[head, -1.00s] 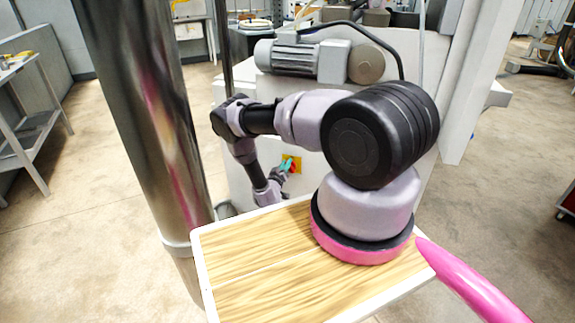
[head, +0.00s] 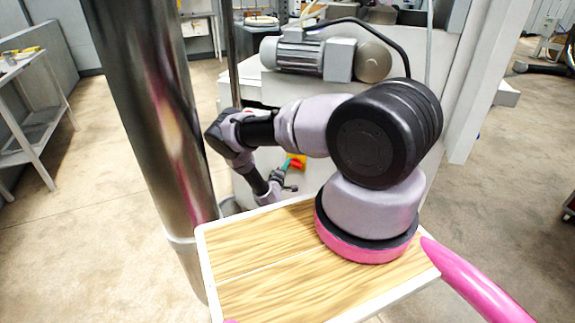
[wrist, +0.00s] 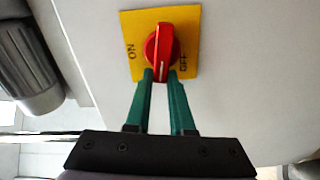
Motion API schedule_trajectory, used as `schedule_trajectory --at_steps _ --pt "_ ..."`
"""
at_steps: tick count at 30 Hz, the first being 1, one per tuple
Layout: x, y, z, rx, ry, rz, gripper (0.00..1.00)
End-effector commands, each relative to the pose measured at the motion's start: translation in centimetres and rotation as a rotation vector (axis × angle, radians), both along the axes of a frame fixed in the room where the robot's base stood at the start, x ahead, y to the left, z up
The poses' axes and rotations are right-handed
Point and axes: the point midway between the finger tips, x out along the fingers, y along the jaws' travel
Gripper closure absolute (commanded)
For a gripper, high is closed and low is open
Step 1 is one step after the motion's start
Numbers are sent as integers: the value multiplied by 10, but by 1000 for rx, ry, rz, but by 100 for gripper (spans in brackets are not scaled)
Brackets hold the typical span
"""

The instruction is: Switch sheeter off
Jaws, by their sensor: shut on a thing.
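The sheeter's switch is a red rotary knob (wrist: 160,42) on a yellow plate (wrist: 188,22) marked ON at the left and OFF at the right in the wrist view. The knob's raised grip runs nearly upright in that view, with a white mark at its lower end between the two labels. My gripper (wrist: 160,74) has its green fingers on either side of the lower end of the knob, shut on it. In the head view the plate (head: 299,158) is small, and my gripper (head: 287,167) partly covers it.
The pale sheeter body (head: 252,92) carries a grey motor (head: 310,57) above the switch. A shiny metal post (head: 160,130) stands at the left. A grey shelf table (head: 35,125) is far left. The floor between is clear.

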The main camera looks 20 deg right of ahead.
Motion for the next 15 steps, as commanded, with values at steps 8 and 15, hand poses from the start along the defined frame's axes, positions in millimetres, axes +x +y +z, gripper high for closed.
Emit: schedule_trajectory --at_steps 8,15 --pt "-11 -8 -11 -92 105 -21 100" --pt "-11 -9 -11 -126 135 -22 100"
